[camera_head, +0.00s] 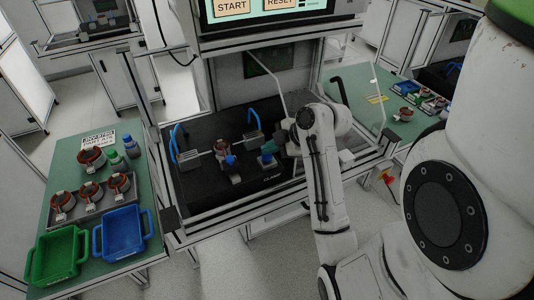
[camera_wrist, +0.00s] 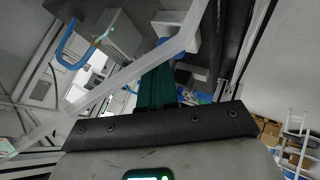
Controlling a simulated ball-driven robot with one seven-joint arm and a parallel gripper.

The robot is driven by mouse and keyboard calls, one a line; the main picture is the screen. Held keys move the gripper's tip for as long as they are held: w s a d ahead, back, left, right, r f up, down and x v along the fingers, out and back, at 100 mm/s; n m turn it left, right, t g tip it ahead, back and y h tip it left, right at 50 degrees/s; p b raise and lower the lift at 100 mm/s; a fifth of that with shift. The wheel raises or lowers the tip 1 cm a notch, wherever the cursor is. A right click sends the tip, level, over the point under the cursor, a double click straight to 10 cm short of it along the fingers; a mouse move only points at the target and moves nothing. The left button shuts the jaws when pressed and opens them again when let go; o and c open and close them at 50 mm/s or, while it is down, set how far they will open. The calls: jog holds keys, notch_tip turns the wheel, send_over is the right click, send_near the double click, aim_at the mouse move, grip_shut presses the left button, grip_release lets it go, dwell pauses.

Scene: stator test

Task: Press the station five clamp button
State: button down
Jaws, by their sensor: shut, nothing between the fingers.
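Grey blocks with blue handles stand at the plate's left (camera_head: 184,157) and back (camera_head: 252,134). A START/RESET screen (camera_head: 265,10) hangs above. Frame posts flank the station. The left table (camera_head: 80,240) holds stators, bottles, a green bin (camera_head: 57,256) and a blue bin (camera_head: 123,232).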

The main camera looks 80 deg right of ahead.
aim_at(270, 157)
jog(key=shift+r, duration=0.3)
notch_tip(270, 157, up, 5)
jog(key=p, duration=0.4)
jog(key=shift+r+p, duration=0.1)
jog(key=shift+p, duration=0.25)
dwell(0.4)
jog(key=w+a+f+m+g+y+b, duration=0.1)
jog(key=a+f+m+g, duration=0.1)
jog(key=a+f, duration=0.55)
jog(key=w+a+f+m+g+y+b, duration=0.15)
jog(key=a+f, duration=0.25)
jog(key=a, duration=0.7)
jog(key=s+a+f+m+g+h+b, duration=0.1)
jog(key=s+a+f+m+g, duration=0.3)
jog(key=a, duration=0.5)
jog(key=s+f, duration=0.2)
jog(key=s, duration=0.1)
jog(key=shift+s+a+f+m+g, duration=0.15)
jog(key=shift+s+a+m+g, duration=0.2)
